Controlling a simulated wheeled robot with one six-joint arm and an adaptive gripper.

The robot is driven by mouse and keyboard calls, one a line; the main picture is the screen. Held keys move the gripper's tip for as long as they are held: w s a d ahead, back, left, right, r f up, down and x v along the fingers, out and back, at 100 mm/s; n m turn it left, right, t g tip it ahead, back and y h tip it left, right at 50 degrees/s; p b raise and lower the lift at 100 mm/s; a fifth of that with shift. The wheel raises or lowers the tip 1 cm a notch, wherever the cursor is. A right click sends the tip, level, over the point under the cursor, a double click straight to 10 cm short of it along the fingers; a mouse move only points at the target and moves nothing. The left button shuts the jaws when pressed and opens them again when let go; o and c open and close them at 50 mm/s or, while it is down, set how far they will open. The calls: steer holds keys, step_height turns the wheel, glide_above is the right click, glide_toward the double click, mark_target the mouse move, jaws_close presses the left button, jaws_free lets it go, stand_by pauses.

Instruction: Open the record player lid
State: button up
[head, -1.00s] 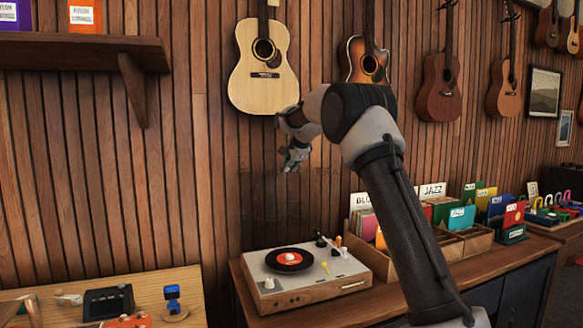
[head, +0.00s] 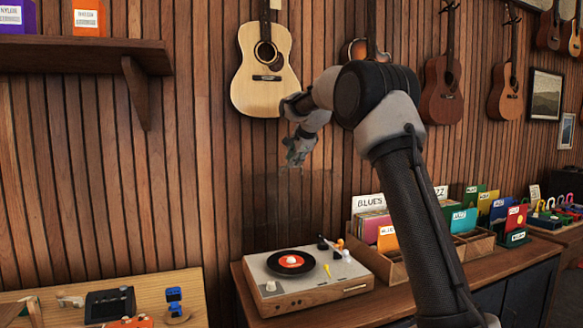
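The record player (head: 310,291) sits on the wooden counter, with a black record with an orange label (head: 291,262) on its platter. A faint, clear lid (head: 290,212) seems to stand raised, near upright, behind the platter against the slatted wall; its outline is hard to make out. My gripper (head: 297,155) hangs above the player, close to the lid's top edge. I cannot tell whether it touches the lid. Its fingers are small and turned so that I cannot tell if they are open or shut.
A crate of record sleeves (head: 375,232) stands right of the player, partly behind my arm. Guitars hang on the wall, the pale one (head: 266,85) just above my gripper. A lower table (head: 215,300) with small devices is at left. A wall shelf (head: 85,54) is at upper left.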

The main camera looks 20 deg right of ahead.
steer(key=v, duration=0.5)
steer(key=shift+s+a+r, duration=0.1)
steer(key=shift+s+r, duration=0.15)
steer(key=shift+r, duration=0.05)
steer(key=s+f+n+g, duration=0.3)
steer(key=s+f+n, duration=0.45)
steer(key=f, duration=0.25)
steer(key=s+f+n, duration=0.2)
steer(key=s+n, duration=0.1)
steer(key=s, duration=1.2)
steer(key=s+f+n+g, duration=0.1)
steer(key=s+f+n, duration=0.2)
steer(key=s, duration=1.1)
steer(key=s+f+n+g, duration=0.1)
steer(key=s+n, duration=0.3)
steer(key=s, duration=1.1)
steer(key=shift+s+d+f, duration=0.35)
steer(key=shift+d+f, duration=0.1)
steer(key=shift+f, duration=0.3)
